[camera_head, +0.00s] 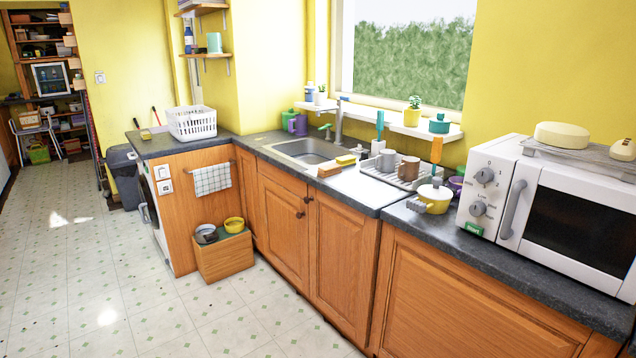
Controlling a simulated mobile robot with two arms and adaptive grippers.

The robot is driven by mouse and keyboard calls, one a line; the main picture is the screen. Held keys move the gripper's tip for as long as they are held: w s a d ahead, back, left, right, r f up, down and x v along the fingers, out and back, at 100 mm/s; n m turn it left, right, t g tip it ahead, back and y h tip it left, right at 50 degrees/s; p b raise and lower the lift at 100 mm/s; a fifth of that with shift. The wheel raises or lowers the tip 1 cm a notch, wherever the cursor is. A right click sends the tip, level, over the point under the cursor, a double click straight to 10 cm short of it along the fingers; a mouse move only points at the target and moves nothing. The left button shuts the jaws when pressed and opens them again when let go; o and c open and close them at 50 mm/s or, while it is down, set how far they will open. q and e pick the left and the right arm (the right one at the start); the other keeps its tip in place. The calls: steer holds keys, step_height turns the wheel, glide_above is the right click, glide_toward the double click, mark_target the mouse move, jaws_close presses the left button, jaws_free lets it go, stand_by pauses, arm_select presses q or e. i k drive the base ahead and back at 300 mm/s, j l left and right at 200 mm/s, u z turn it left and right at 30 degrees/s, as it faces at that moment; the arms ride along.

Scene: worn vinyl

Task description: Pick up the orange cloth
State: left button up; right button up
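I cannot make out an orange cloth for certain. A small flat orange-brown item (328,171) lies at the front right edge of the sink; it is too small to tell whether it is cloth. An upright orange item (436,150) stands behind the dish rack, against the wall; its lower part is hidden. A white checked cloth (212,179) hangs from a rail on the cabinet side. Neither of my grippers shows in the head view.
The steel sink (312,151) is set in the dark counter (480,250). A dish rack (400,176) with mugs, a yellow pot (435,197) and a microwave (555,210) stand rightward. A wooden box (222,257) with bowls sits on the floor. The tiled floor (75,270) at left is clear.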

mark_target(333, 168)
steer(key=i+z, duration=0.1)
steer(key=i, duration=0.6)
steer(key=i+j+z, duration=0.1)
steer(key=i, duration=0.6)
steer(key=i+j+z, duration=0.1)
steer(key=i, duration=0.6)
steer(key=i+j+z, duration=0.1)
steer(key=i+j, duration=0.25)
steer(key=j, duration=0.1)
